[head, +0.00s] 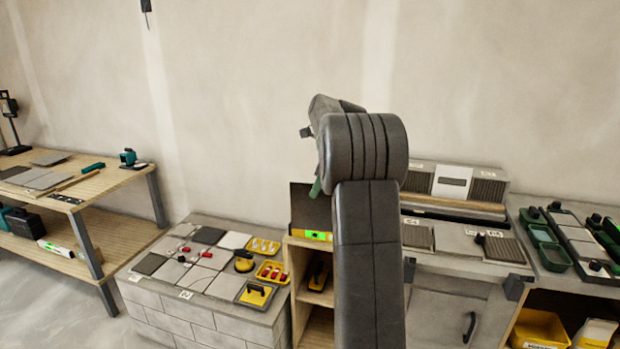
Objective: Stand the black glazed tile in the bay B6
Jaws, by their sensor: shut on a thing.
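A dark flat panel, seemingly the black glazed tile (302,205), stands upright above the small wooden shelf unit, just left of my arm. My gripper (316,188) is mostly hidden behind my arm; only a green part shows, at the tile's upper right edge. It appears shut on the tile. A grey bench to the right carries a slotted rack (487,188) at the back and ribbed dark blocks in front. Its small labels are too small to read surely, so I cannot tell which bay is B6.
A low block platform (207,325) at left bears tiles, red-capped pieces and yellow trays (272,272). A spirit level (318,236) with a green display lies by the wooden shelf unit (297,285). A wooden workbench (95,185) stands far left. Green trays (553,256) are at right.

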